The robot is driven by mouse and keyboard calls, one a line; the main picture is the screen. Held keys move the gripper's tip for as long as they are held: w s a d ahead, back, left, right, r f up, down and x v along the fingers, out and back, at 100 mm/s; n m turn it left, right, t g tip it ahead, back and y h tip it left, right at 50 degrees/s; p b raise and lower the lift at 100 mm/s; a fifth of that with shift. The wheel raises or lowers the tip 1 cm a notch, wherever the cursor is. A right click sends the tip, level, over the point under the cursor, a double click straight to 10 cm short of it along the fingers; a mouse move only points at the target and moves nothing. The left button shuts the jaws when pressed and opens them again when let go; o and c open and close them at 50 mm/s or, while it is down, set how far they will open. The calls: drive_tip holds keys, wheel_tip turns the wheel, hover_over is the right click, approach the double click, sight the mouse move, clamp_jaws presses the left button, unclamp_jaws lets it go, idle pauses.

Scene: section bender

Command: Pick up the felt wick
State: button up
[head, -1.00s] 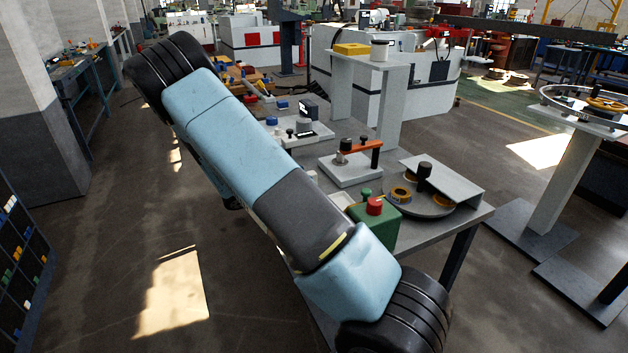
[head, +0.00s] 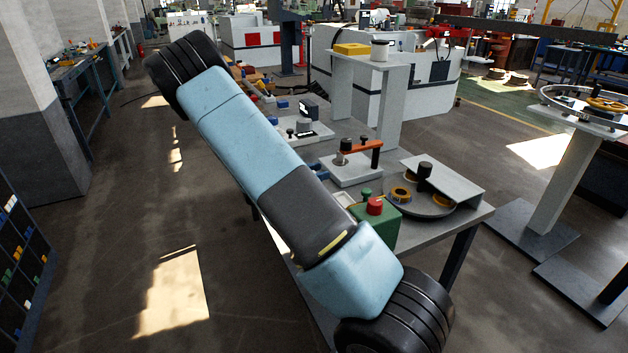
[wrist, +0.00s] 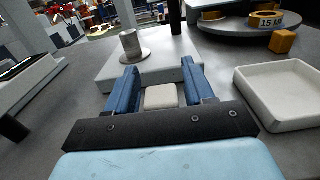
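A small cream block with rounded edges (wrist: 160,97), which looks like the felt wick, lies between the two blue fingers of my gripper (wrist: 160,79) in the wrist view. Narrow gaps seem to show between the block and the fingers, so the gripper looks open around it. Its lower side is hidden by the dark gripper body. In the head view my arm hides the block. Only bits of the blue fingers of my gripper (head: 319,170) show beside the arm, left of a pale plate.
A pale base (wrist: 112,83) with a metal cylinder (wrist: 130,46) stands just beyond the fingers. A shallow white tray (wrist: 285,92) is at right. A round turntable (head: 432,207) with yellow rolls and a green box with a red button (head: 385,222) are near my arm.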

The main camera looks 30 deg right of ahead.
drive_tip(key=c, duration=0.8)
drive_tip(key=shift+r, duration=0.15)
